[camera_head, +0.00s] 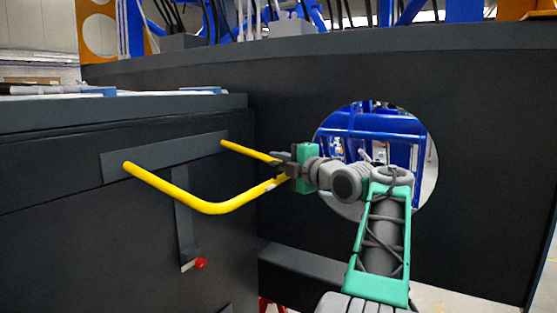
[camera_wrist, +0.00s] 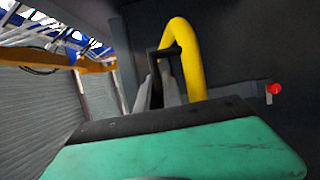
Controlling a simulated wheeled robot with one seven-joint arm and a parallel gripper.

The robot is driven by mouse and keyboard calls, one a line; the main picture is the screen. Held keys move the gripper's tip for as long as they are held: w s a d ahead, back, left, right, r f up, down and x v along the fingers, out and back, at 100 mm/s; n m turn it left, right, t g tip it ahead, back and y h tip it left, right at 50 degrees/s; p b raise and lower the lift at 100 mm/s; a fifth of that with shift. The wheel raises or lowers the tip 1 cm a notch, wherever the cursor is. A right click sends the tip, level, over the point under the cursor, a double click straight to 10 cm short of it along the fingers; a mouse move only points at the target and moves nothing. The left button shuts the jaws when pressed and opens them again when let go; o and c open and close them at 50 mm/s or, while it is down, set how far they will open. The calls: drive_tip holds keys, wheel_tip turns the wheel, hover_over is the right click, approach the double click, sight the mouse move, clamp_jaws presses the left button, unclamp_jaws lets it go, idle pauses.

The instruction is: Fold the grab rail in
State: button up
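The yellow grab rail (camera_head: 213,208) is a U-shaped tube. It sticks out from a dark mounting plate (camera_head: 175,157) on the dark chassis side panel. My gripper (camera_head: 281,166) is at the rail's far outer corner and hides part of that corner. In the wrist view the rail (camera_wrist: 190,60) bends over at the tips of my gripper (camera_wrist: 163,65), and one dark fingertip overlaps the yellow tube. Whether the fingers are closed on the tube or only around or beside it cannot be told. A red knob (camera_head: 200,264) sits at the foot of the plate's downward strip and also shows in the wrist view (camera_wrist: 274,88).
A large dark wall (camera_head: 480,120) with a round opening stands behind my arm. Blue framework (camera_head: 375,122) shows through the opening. A dark beam (camera_head: 310,270) runs low beside the panel. The space under the rail looks clear.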

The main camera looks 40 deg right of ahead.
clamp_jaws()
drive_tip(key=shift+r, duration=0.1)
drive_tip(key=shift+r, duration=0.1)
idle(0.6)
idle(0.4)
